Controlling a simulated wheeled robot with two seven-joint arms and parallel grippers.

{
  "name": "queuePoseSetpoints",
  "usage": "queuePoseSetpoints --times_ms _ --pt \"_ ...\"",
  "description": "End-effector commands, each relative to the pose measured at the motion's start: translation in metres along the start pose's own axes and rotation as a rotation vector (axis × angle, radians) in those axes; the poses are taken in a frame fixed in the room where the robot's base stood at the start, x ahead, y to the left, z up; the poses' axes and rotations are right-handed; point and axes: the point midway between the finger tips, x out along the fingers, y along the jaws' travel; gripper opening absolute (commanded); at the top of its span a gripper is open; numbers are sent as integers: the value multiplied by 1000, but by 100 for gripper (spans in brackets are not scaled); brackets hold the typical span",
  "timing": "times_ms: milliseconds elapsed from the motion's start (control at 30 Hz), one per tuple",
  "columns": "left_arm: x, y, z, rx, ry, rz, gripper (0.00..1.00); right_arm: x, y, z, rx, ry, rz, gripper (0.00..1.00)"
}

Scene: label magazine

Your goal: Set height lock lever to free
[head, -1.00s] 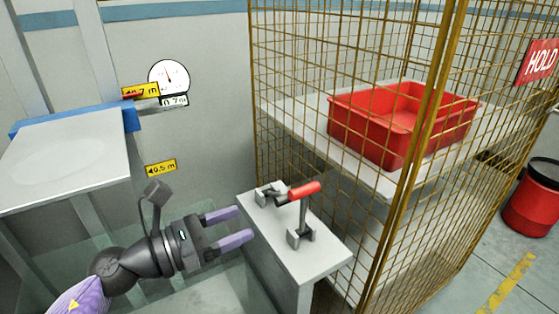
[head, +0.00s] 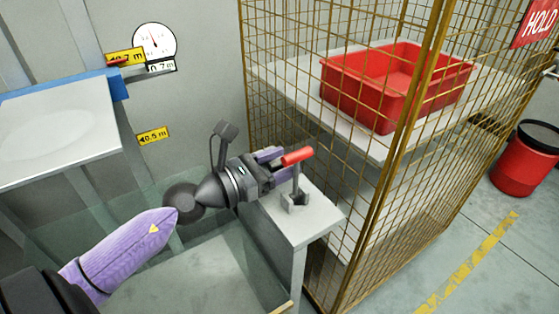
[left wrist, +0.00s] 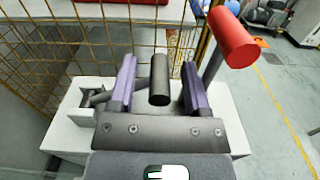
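A lever with a red cylindrical handle (head: 298,156) stands on a grey post in a bracket on a pale pedestal (head: 318,226). In the left wrist view its red handle (left wrist: 232,38) is to the right of my fingers. A second, dark grey cylindrical handle (left wrist: 159,80) on a bent arm shows between my fingers there; in the head view my gripper hides it. Neither handle carries a readable label, so I cannot tell which is the height lock. My left gripper (head: 278,160) is open over the pedestal, its fingers either side of the dark handle with visible gaps. My right gripper is not in view.
A yellow wire cage (head: 345,160) stands directly behind and right of the pedestal, with a red bin (head: 395,95) on a shelf inside. A platform (head: 60,130), a dial gauge (head: 155,40) and height tags (head: 153,136) are at left. Open floor lies at right.

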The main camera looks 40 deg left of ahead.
Motion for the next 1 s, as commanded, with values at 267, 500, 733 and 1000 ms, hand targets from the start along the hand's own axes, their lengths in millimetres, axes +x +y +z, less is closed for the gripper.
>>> queuePoseSetpoints --times_ms 267,500,733,1000 --pt "0 0 0 0 0 0 4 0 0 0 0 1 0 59" --pt "0 0 0 0 0 0 0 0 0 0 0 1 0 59" --pt "0 0 0 0 0 0 0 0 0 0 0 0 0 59" --pt "0 0 0 0 0 0 0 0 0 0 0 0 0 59"
